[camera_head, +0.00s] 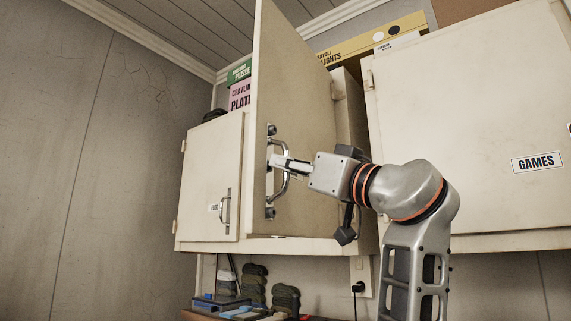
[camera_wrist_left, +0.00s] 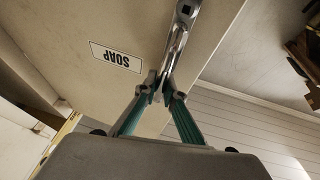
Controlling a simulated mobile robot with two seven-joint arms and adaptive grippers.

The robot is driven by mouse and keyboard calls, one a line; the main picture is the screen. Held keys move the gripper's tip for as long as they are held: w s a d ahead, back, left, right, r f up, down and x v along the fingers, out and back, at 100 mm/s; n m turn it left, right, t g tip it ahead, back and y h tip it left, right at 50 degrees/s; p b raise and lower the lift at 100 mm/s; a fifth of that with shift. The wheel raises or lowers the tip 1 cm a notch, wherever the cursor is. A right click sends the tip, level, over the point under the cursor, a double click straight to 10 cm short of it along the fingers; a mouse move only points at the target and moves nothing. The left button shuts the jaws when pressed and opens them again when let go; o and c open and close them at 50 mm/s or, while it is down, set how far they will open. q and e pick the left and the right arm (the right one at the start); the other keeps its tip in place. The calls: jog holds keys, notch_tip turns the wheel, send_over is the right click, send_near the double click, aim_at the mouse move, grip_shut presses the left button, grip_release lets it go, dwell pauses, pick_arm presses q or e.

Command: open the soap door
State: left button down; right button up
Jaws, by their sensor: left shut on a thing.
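The soap door (camera_head: 300,110) is a cream cupboard door standing swung out from the cabinet, its free edge toward the left. Its label "SOAP" shows upside down in the left wrist view on the door face (camera_wrist_left: 90,85). A metal bar handle (camera_head: 285,186) is fixed near the free edge; it also shows in the left wrist view (camera_wrist_left: 181,35). My left gripper (camera_head: 277,161) is shut on this handle, and its fingertips meet around the bar in the wrist view (camera_wrist_left: 164,88). My right gripper is not in view.
A smaller shut door (camera_head: 208,165) with its own handle is left of the soap door. A shut "GAMES" door (camera_head: 480,110) is at the right. Boxes (camera_head: 375,40) lie on top of the cabinet. Dark stacked items (camera_head: 254,280) stand below. The grey wall is at left.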

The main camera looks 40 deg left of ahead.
pick_arm(q)
jog(key=shift+d, duration=0.2)
dwell(0.3)
jog(key=c, duration=2.2)
grip_release()
jog(key=shift+v, duration=3.7)
